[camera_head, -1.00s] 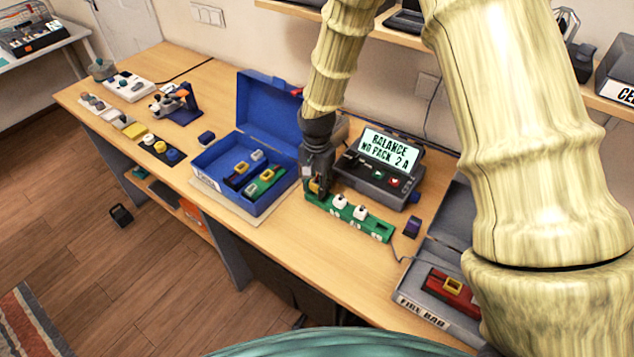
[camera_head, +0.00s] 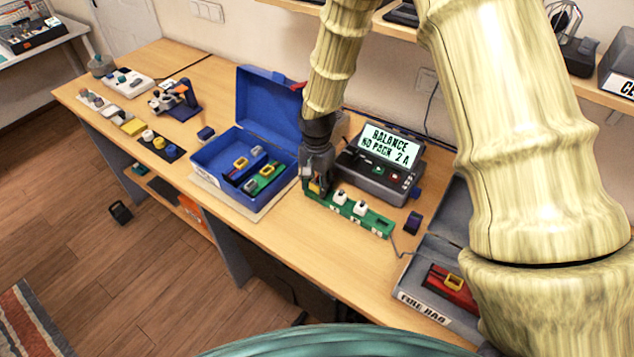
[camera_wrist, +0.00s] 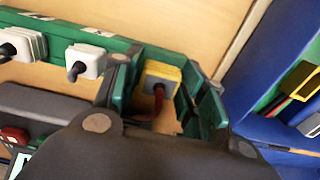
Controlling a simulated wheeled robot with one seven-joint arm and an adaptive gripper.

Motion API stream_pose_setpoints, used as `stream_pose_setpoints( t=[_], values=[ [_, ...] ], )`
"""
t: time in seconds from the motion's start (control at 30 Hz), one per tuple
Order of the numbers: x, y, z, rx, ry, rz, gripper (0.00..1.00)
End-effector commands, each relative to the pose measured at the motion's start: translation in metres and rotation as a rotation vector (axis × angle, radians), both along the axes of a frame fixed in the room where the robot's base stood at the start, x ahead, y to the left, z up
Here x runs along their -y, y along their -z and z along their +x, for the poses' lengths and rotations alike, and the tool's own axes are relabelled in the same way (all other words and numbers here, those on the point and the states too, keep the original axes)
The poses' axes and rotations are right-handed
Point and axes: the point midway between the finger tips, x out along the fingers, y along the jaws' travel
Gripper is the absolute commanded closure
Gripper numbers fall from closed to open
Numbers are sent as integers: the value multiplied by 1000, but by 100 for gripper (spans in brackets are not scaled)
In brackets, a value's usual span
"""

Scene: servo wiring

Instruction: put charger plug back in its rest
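The charger plug (camera_wrist: 160,74) is a yellow block with a dark red cable running from it. In the wrist view it lies between my gripper's fingertips (camera_wrist: 162,84), which meet its two sides, so my gripper looks shut on it. In the head view my gripper (camera_head: 316,186) points down at the left end of the green strip (camera_head: 350,215), and a bit of yellow shows between its fingers. The strip also shows in the wrist view (camera_wrist: 55,28), with two white plugs standing in it. I cannot tell whether the yellow plug is seated or lifted.
The charger (camera_head: 375,178), its screen reading "BALANCE NO PACK 2 A", stands behind the strip. A small purple block (camera_head: 412,222) stands near the strip's right end.

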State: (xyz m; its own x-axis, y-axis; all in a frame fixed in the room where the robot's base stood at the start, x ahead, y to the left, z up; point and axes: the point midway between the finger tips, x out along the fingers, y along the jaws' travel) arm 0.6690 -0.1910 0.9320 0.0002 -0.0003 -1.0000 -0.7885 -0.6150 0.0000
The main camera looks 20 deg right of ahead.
Motion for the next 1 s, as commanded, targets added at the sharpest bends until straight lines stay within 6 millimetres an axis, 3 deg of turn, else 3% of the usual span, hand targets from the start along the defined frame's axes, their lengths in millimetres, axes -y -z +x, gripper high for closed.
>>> stream_pose_setpoints(
  t=[0.47, 0.67, 1.0],
  values=[
    [0, -5, 0, 1, 0, 0, 42],
    [0, -27, 1, 3, -1, 0, 42],
    [0, -81, 1, 4, 1, 0, 42]
  ],
)
